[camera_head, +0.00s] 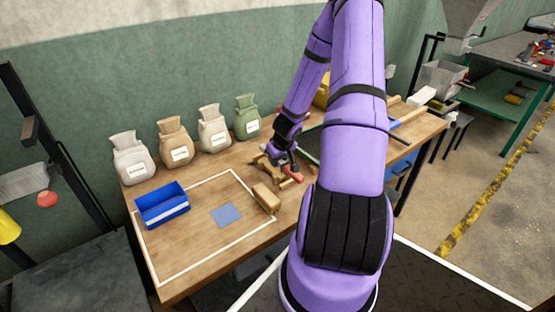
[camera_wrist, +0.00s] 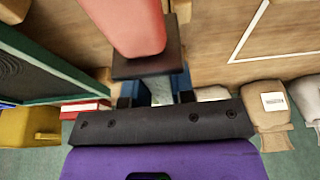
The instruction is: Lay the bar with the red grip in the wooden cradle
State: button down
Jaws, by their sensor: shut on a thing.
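My gripper (camera_head: 286,163) is over the work table and is shut on the bar with the red grip. The red grip (camera_head: 293,174) shows just below and to the right of the jaws. In the wrist view the red grip (camera_wrist: 133,22) stretches away from the jaws towards the top edge, with a dark piece (camera_wrist: 146,64) at its near end. Small wooden parts (camera_head: 261,161), seemingly the wooden cradle, are close beside my gripper on its left. The arm and gripper partly hide them, and I cannot tell whether the bar touches them.
A tan block (camera_head: 266,198) lies at the right side of a white outline, with a blue square (camera_head: 226,215) and a blue bin (camera_head: 162,205) further left. Several sacks (camera_head: 173,143) stand along the back. A dark panel (camera_wrist: 45,62) is close to the jaws.

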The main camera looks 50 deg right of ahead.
jog(key=shift+f, duration=0.15)
dwell(0.5)
jog(key=shift+f, duration=0.7)
jog(key=shift+f, duration=0.3)
jog(key=c, duration=1)
grip_release()
jog(key=shift+f, duration=0.1)
jog(key=shift+s+r, duration=0.15)
jog(key=shift+r, duration=0.4)
jog(key=shift+o, duration=0.6)
jog(key=v, duration=0.9)
jog(key=shift+a+r, duration=0.1)
jog(key=shift+r, duration=0.3)
